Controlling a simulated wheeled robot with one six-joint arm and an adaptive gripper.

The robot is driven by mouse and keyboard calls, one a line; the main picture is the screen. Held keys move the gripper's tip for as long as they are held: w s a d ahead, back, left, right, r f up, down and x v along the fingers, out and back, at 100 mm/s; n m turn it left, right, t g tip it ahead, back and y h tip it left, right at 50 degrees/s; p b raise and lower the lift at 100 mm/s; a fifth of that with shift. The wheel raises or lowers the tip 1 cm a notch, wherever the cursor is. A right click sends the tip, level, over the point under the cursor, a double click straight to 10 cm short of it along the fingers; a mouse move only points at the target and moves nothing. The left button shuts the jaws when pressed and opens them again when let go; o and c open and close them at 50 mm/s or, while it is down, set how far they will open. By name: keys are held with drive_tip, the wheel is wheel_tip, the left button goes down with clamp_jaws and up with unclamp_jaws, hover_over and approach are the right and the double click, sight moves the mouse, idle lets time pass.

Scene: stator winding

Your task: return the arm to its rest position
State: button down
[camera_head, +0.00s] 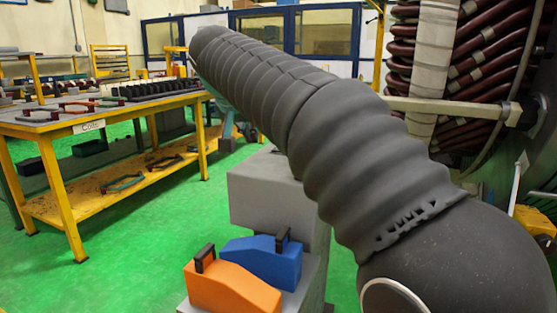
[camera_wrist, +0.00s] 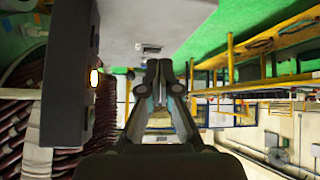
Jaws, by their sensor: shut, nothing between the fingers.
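My arm, in a dark ribbed sleeve (camera_head: 330,130), runs from the lower right of the head view up to the upper left. Its far end hides what lies behind it, and my gripper cannot be made out there. In the wrist view my gripper (camera_wrist: 158,66) is in the middle, with its two fingers together and nothing between them. The wrist picture looks upside down, with the green floor at the top.
A yellow table (camera_head: 60,128) with parts stands at the left. The stator with dark red coils (camera_head: 480,60) is at the right. An orange case (camera_head: 235,292) and a blue case (camera_head: 265,262) sit low in front, beside a grey block (camera_head: 262,195). Green floor (camera_head: 130,240) is clear between.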

drive_tip(key=s+d+f+n+g+y, duration=0.1)
drive_tip(key=s+d+f+n, duration=0.2)
drive_tip(key=f, duration=0.4)
drive_tip(key=s+d+f+n+g+y, duration=0.1)
drive_tip(key=s+d+f+n+g, duration=0.1)
drive_tip(key=s+f, duration=0.45)
drive_tip(key=s+d+f+m, duration=0.1)
drive_tip(key=s+d+f, duration=0.5)
drive_tip(key=s, duration=0.5)
drive_tip(key=s+d+f+m, duration=0.2)
drive_tip(key=s+d+f, duration=0.5)
drive_tip(key=s+d, duration=0.3)
drive_tip(key=shift+s+d, duration=0.35)
drive_tip(key=shift+d, duration=0.1)
